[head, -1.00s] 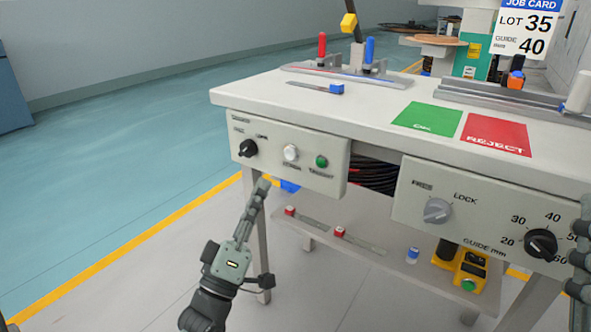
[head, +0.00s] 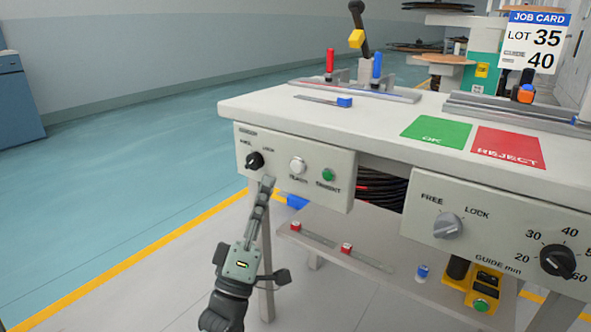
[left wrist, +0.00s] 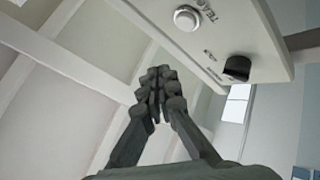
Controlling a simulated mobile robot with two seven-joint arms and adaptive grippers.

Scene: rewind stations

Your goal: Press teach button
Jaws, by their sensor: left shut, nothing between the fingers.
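The white teach button (head: 297,165) is on the left control panel (head: 328,192) at the table's front, between a black knob (head: 254,160) and a green button (head: 327,175). The black knob (left wrist: 237,67) is at the right there. My right gripper is not in view.
A second panel with a grey FREE/LOCK knob (head: 448,225) and a black guide knob (head: 556,261) is at the right. Below the table, a shelf (head: 350,240) holds small tools and a yellow box (head: 482,290). The floor (head: 120,170) at left is clear.

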